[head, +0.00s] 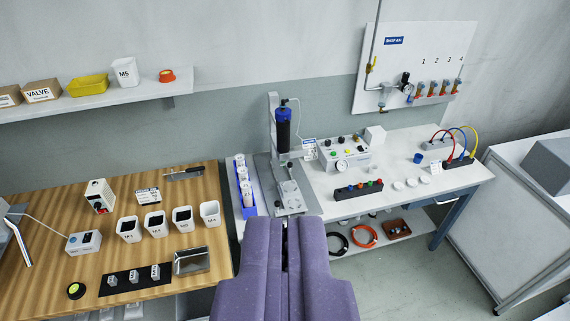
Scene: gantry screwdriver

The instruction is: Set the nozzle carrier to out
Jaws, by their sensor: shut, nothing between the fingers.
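A dispensing station (273,135) with a tall grey column stands on the white bench. A grey plate (289,190) sits below the cylinder on the station's base. No part is labelled legibly as the nozzle carrier, and I cannot tell its position from here. My gripper (286,224), with purple fingers, is shut and empty. It shows at the bottom middle, in front of the station in the picture and apart from it. It hides part of the bench's front edge.
A control box (343,152) with a gauge and coloured buttons stands right of the station. A blue rack with white bottles (243,187) is left of it. A wooden bench (70,225) with cups fills the left. Open floor (440,285) lies at lower right.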

